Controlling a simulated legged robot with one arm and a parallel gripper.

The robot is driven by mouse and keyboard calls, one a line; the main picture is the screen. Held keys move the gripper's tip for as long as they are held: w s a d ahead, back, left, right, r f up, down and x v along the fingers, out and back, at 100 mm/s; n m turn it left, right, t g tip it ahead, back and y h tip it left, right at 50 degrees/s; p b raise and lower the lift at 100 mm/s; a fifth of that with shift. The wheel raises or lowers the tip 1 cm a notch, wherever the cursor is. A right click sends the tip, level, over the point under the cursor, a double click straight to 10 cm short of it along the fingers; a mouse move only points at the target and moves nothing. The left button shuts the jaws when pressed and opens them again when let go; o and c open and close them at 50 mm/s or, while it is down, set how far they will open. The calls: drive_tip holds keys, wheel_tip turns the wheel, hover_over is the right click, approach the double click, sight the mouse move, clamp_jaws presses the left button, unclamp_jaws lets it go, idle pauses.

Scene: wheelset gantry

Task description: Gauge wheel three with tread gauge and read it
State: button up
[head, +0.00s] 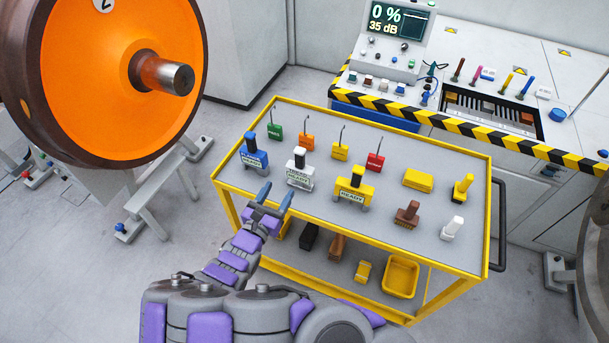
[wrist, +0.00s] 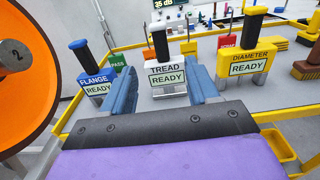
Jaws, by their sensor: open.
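In the wrist view the tread gauge (wrist: 168,76) reads "TREAD READY" and appears centred between the fingers. My gripper (head: 277,196) is open and empty at the cart's near edge, just short of the gauge; its blue fingers (wrist: 162,75) point at it.
The blue flange gauge (head: 255,155) and yellow diameter gauge (head: 353,190) flank the tread gauge closely. Green, orange, yellow and red tags (head: 375,162) stand behind. The yellow cart (head: 440,255) has a lower shelf with a bin. A bench with a screen (head: 400,22) is behind.

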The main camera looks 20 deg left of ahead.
drive_tip(key=b, duration=0.2)
approach(298, 159)
drive_tip(key=w, duration=0.5)
drive_tip(key=shift+w+r, duration=0.1)
drive_tip(key=shift+r, duration=0.1)
drive_tip(key=shift+w+d+r, duration=0.1)
drive_tip(key=shift+w+d, duration=0.25)
drive_tip(key=shift+w, duration=0.4)
drive_tip(key=w, duration=0.1)
drive_tip(key=w+b, duration=0.1)
drive_tip(key=w, duration=0.2)
drive_tip(key=shift+w+f+b, duration=0.1)
drive_tip(key=shift+f+b, duration=0.2)
drive_tip(key=shift+w+r, duration=0.1)
drive_tip(key=shift+w, duration=0.15)
clamp_jaws()
